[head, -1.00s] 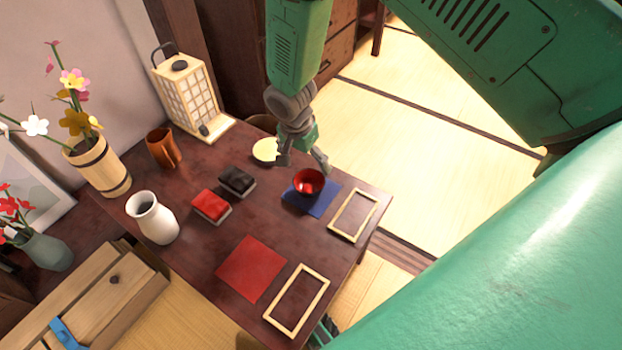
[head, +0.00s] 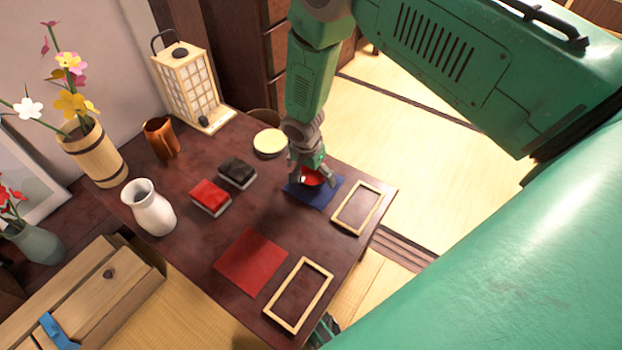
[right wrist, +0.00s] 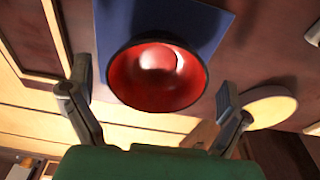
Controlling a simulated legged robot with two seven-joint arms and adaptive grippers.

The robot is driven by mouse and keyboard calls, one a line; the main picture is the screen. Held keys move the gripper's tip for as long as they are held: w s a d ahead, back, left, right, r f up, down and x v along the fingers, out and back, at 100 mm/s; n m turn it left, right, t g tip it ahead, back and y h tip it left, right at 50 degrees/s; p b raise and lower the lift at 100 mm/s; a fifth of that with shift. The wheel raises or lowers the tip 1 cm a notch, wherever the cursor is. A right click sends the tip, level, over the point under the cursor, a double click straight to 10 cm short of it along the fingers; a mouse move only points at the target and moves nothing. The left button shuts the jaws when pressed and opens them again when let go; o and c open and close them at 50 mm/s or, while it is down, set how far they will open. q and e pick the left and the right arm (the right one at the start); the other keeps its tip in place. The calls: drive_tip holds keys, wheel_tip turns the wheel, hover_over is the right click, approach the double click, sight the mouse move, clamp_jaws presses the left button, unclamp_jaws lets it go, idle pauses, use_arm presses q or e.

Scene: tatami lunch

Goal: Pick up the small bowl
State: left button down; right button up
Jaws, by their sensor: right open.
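The small bowl (head: 311,178), red inside with a dark outer rim, stands on the blue mat (head: 323,196) on the dark wooden table. In the right wrist view the bowl (right wrist: 157,76) shows from above, with the blue mat (right wrist: 215,22) around its upper part. My right gripper (head: 312,182) is open at the bowl and partly hides it in the head view. In the right wrist view one finger is on each side of the bowl's lower part, with gaps between fingers and rim.
Near the bowl are a pale round disc (head: 270,142), a black box (head: 237,172), a red box (head: 210,196) and a wooden frame (head: 357,207). A red mat (head: 251,262) and another frame (head: 298,294) lie nearer. A white vase (head: 149,208) stands at left.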

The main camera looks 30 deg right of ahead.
drive_tip(key=shift+r, duration=0.1)
drive_tip(key=shift+c, duration=0.8)
drive_tip(key=c, duration=0.8)
drive_tip(key=shift+d, duration=0.2)
drive_tip(key=c, duration=0.3)
drive_tip(key=shift+d, duration=0.1)
